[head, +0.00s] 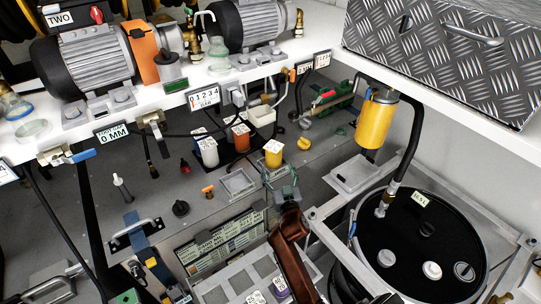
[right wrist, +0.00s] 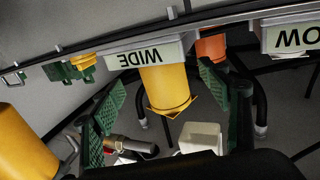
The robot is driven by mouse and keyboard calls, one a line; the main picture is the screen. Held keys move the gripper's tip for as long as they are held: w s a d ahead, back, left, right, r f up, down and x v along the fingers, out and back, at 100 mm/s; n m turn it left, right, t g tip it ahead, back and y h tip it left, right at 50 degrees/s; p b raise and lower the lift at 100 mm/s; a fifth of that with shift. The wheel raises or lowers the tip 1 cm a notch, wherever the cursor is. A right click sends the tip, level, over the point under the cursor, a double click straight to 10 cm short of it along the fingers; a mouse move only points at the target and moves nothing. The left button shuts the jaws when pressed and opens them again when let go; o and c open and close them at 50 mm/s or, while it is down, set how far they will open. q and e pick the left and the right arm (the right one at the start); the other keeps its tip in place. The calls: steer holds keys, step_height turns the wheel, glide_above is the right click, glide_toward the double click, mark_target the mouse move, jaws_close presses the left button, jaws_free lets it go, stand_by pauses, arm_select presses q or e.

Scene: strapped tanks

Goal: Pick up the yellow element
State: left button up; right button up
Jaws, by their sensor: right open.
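The yellow element (head: 273,157) is a short yellow cylinder with a pale label on top, standing on the grey deck in the head view. In the right wrist view the yellow element (right wrist: 166,88) hangs upside down in the picture, below a label reading WIDE. My right gripper (head: 281,183) is open just in front of it in the head view. In the right wrist view its green finger pads (right wrist: 172,108) stand apart on either side of the element, with nothing held. Whether a pad touches it cannot be told. My left gripper is not in view.
An orange element (head: 241,142) and a white element (head: 208,154) stand to its left. A larger yellow canister (head: 376,122) hangs from the white shelf at right. A black drum (head: 420,240) stands at lower right. A yellow knob (head: 304,143) is close by.

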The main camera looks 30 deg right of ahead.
mark_target(275, 163)
steer(key=x, duration=0.2)
steer(key=r+p+x, duration=0.1)
steer(key=x, duration=0.1)
steer(key=shift+p+x, duration=0.3)
steer(key=shift+x, duration=1.15)
steer(key=shift+f, duration=0.2)
steer(key=c, duration=1.6)
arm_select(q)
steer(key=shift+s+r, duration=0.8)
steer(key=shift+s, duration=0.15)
arm_select(e)
steer(key=shift+r, duration=0.1)
steer(key=shift+c, duration=1.2)
